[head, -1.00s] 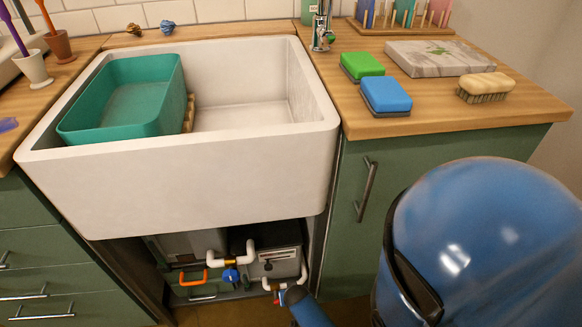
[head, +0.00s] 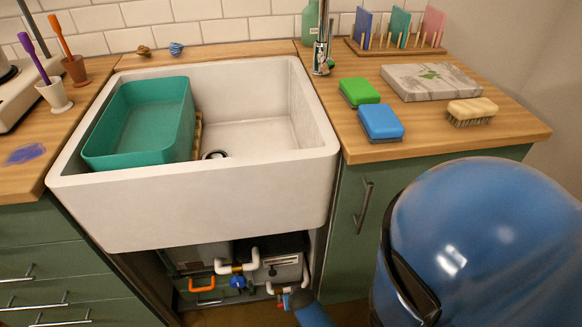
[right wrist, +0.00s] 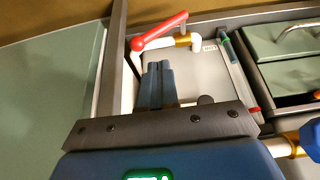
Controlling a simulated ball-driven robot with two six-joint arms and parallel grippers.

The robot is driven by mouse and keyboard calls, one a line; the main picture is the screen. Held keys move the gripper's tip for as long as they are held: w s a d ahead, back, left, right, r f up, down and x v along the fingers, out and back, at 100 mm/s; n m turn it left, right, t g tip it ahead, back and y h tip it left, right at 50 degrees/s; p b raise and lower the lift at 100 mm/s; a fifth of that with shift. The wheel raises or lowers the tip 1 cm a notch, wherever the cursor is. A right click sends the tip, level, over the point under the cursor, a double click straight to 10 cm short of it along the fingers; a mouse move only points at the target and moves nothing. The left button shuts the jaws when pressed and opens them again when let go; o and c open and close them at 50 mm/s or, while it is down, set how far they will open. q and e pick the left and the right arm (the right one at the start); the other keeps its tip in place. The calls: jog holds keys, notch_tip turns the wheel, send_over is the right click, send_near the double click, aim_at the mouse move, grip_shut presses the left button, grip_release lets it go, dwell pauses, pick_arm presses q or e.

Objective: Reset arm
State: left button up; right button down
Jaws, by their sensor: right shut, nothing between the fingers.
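In the right wrist view, my right gripper (right wrist: 158,68) is shut and empty, its two dark blue fingers side by side. Behind the fingers is a grey box (right wrist: 200,75). A red lever (right wrist: 160,30) on a white pipe lies just beyond the fingertips; I cannot tell whether they touch. In the head view, my right arm reaches from the lower right into the open space under the sink. Its far end is small and partly hidden beside the pipes. My left gripper is not in view.
The white sink (head: 200,210) holds a teal basin (head: 140,125). Under it are white pipes (head: 252,260), an orange handle (head: 203,285) and a blue valve (head: 238,282). The right counter holds green (head: 359,91) and blue (head: 380,121) sponges, a brush (head: 472,110) and a marble slab (head: 430,82).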

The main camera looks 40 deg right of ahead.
jog(key=shift+s+d+p+v, duration=0.1)
jog(key=shift+d+p+v, duration=0.1)
jog(key=shift+v, duration=0.4)
jog(key=shift+s+d+p+v, duration=0.1)
jog(key=shift+p+v, duration=0.1)
jog(key=shift+v, duration=0.45)
jog(key=shift+s+d+p+v, duration=0.1)
jog(key=shift+p+v, duration=0.1)
jog(key=shift+v, duration=0.4)
